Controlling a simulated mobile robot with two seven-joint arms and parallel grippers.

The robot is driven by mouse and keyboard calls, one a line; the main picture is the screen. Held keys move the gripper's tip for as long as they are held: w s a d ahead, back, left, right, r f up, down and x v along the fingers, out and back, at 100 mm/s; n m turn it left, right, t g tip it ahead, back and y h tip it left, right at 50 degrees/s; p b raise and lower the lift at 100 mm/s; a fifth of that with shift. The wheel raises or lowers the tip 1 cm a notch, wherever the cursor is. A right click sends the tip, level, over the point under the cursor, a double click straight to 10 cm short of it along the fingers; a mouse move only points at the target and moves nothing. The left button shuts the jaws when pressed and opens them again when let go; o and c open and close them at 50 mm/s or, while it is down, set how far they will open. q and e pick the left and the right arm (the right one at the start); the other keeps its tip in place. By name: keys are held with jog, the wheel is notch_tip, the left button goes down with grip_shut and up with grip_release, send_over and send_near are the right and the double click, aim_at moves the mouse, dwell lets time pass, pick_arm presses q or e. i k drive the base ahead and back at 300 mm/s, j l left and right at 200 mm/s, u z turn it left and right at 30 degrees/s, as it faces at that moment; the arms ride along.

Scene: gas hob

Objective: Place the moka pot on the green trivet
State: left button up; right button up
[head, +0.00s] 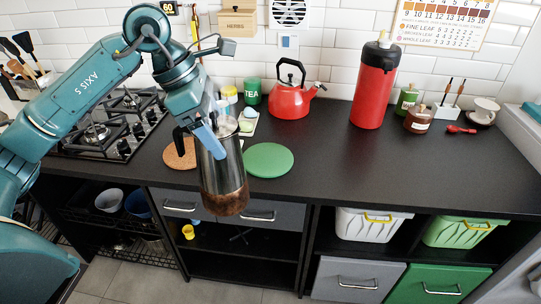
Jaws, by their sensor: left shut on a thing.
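The moka pot (223,178) is a tall steel pot with a brown-stained bottom and a dark handle. My left gripper (208,138) is shut on it near its upper part and holds it up in front of the counter's front edge. The green trivet (268,160) is a flat round disc lying bare on the dark counter, just right of the pot in the picture. The pot hides its left edge slightly. My right gripper is not in view.
A cork trivet (180,154) lies left of the pot, partly hidden. The gas hob (105,125) is at the left. A red kettle (290,98) and a red flask (375,88) stand behind. The dark counter (350,165) right of the green trivet is clear.

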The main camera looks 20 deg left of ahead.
aim_at(268, 158)
jog(key=i, duration=0.85)
